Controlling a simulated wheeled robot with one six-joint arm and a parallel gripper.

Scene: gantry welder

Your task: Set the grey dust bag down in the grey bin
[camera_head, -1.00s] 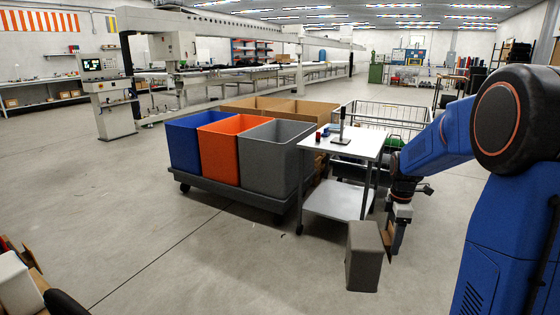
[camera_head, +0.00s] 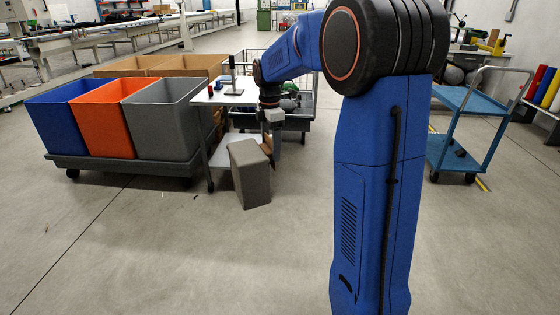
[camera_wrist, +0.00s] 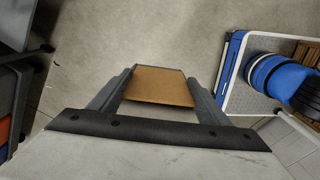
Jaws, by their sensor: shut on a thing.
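The grey dust bag (camera_head: 248,174) hangs tilted at my gripper (camera_head: 274,134), low in front of the small white table. My gripper is shut on a brown flat piece at the bag's side; this brown piece (camera_wrist: 162,86) shows between the two fingers in the wrist view. The bag's grey body cannot be made out in the wrist view. The grey bin (camera_head: 163,128) stands to the left of the bag, rightmost of three open bins on a dark cart. The bag is apart from the bin and lower than its rim. The bin's inside is mostly hidden.
A blue bin (camera_head: 62,125) and orange bin (camera_head: 100,122) share the dark cart (camera_head: 120,164). A wire cage stands behind. A blue trolley (camera_head: 452,150) is at right. The front floor is clear.

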